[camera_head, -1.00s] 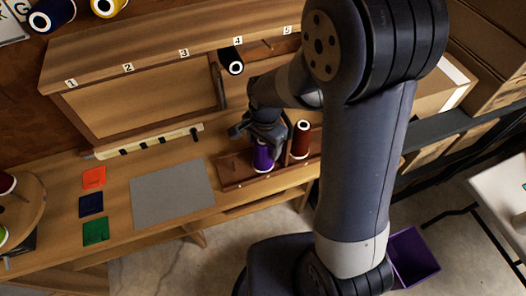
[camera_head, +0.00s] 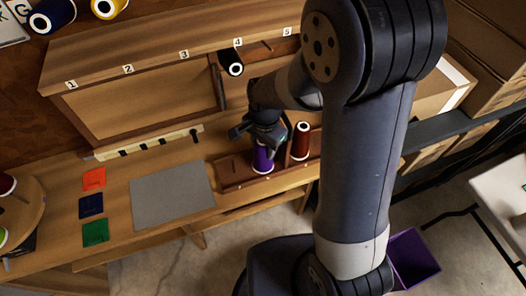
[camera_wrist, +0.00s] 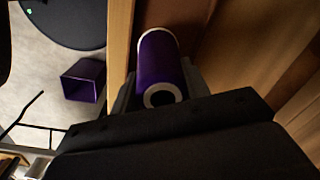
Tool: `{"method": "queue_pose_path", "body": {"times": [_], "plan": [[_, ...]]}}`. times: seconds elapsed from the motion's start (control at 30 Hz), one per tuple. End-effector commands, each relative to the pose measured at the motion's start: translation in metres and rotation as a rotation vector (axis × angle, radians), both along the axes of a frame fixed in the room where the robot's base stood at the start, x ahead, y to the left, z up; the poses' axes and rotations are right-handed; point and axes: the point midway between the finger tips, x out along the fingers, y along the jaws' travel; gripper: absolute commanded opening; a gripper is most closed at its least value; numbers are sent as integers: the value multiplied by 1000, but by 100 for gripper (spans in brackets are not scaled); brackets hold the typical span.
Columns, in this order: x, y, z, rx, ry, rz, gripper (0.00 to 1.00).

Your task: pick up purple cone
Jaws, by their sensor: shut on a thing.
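The purple cone (camera_head: 263,159) stands upright on a brown wooden rack (camera_head: 228,172) at the front of the bench. It also shows in the wrist view (camera_wrist: 160,68), with its pale top ring toward the camera. My gripper (camera_head: 264,143) is around the upper part of the cone and shut on it. In the wrist view the dark gripper body covers the lower part of the picture, and the fingers are mostly hidden.
A dark red cone (camera_head: 301,141) stands close to the right on the rack. A grey mat (camera_head: 172,197) and orange, blue and green swatches lie to the left. A purple bin (camera_head: 413,258) stands on the floor at right.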

Motion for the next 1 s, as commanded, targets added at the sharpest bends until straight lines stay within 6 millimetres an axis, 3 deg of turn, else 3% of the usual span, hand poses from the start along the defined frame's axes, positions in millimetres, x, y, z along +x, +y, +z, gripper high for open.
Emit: {"method": "queue_pose_path", "body": {"times": [0.23,0.5,0.7,1.0], "plan": [[1,0,15,2,-5,0,14],[1,1,67,3,-7,0,14],[1,0,94,1,-4,0,14],[0,0,100,0,0,0,14]]}}
